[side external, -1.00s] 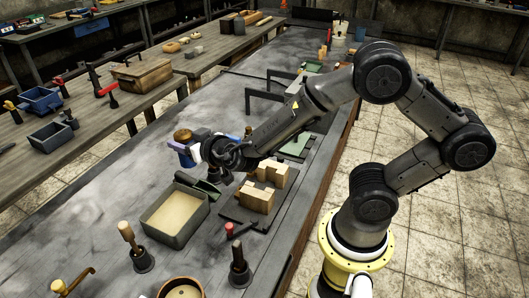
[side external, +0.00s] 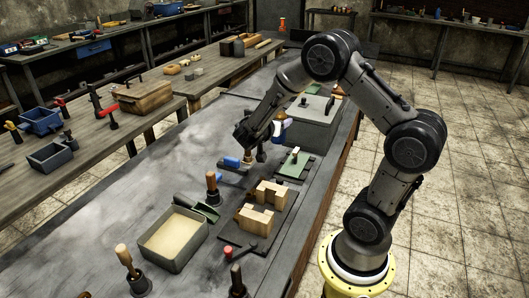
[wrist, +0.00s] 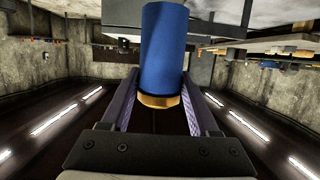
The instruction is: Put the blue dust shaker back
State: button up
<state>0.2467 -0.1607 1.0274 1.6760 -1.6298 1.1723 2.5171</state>
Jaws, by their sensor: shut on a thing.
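The blue dust shaker (wrist: 163,45) is a blue cylinder with a gold-coloured band at one end. It stands between the two fingers of my gripper (wrist: 160,85) in the wrist view, and the gripper is shut on it. In the side external view my gripper (side external: 277,130) is over the long grey bench, beside a large grey box. Only a small blue and white patch of shaker and fingers shows there; my wrist hides the rest. I cannot tell how high it is above the bench.
The grey box (side external: 309,125) has a handle on top. Near it are a green plate (side external: 296,164), a blue-handled tool (side external: 230,161), and a wooden-handled rammer (side external: 212,188). Wooden blocks (side external: 255,220) and a sand tray (side external: 150,258) lie nearer. The bench's left side is mostly clear.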

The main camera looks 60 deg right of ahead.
jog(key=shift+s+d+f, duration=0.15)
jog(key=shift+d, duration=0.25)
jog(key=shift+w+d+f, duration=1.6)
jog(key=shift+w+f, duration=0.05)
jog(key=shift+f, duration=0.5)
jog(key=shift+w+d+f, duration=1.6)
jog(key=shift+w+f, duration=0.1)
jog(key=shift+f, duration=0.45)
jog(key=shift+w+d+f, duration=1.6)
jog(key=shift+w+f, duration=0.05)
jog(key=shift+f, duration=0.5)
jog(key=shift+f, duration=0.1)
jog(key=o, duration=1.2)
